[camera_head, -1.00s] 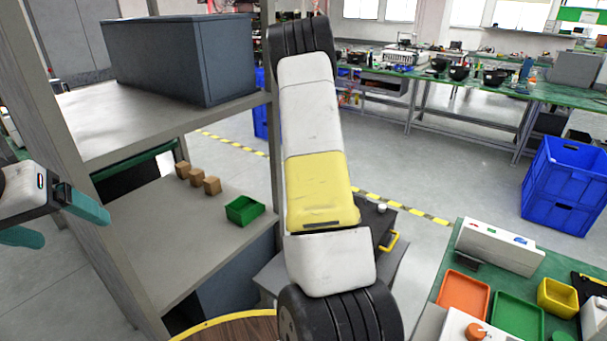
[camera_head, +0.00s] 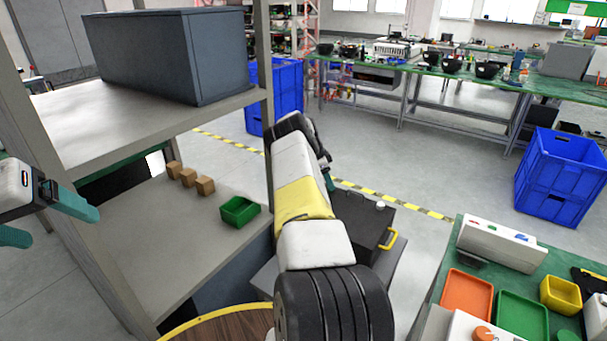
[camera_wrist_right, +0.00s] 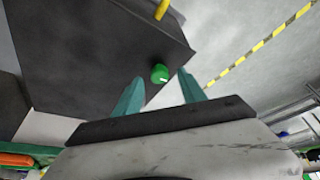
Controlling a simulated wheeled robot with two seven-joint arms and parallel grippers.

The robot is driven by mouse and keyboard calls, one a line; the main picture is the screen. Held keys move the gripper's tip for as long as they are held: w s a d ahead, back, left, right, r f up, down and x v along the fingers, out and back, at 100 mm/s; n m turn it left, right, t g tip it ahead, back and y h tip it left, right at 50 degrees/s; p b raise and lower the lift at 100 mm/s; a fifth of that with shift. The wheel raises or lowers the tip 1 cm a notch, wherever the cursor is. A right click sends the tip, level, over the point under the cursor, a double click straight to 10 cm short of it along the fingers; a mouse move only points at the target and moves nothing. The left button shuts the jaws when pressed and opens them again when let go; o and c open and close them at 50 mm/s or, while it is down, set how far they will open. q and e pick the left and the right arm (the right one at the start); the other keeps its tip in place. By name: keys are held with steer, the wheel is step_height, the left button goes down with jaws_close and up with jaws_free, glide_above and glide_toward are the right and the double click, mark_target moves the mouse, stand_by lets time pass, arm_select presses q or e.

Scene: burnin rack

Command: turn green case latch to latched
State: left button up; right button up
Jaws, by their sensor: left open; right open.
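The green case latch (camera_wrist_right: 160,73) is a small round green knob with a white mark, on the dark case (camera_wrist_right: 95,55) in the right wrist view. My right gripper (camera_wrist_right: 162,79) is open, its teal fingertips on either side of the knob in the picture; contact cannot be told. In the head view the dark case (camera_head: 362,222) stands beyond my right arm, and the green latch is hidden there. Only a bit of my right gripper (camera_head: 328,180) shows past the arm. My left gripper (camera_head: 62,226) is open and empty at the left edge, far from the case.
A yellow handle (camera_head: 391,239) and a white knob (camera_head: 381,205) are on the case. A shelf rack (camera_head: 130,235) at left holds a green bin (camera_head: 239,211) and small brown boxes (camera_head: 188,178). A green-topped table (camera_head: 455,245) with trays stands at right.

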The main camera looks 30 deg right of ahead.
steer(key=shift+x, duration=0.75)
jaws_close()
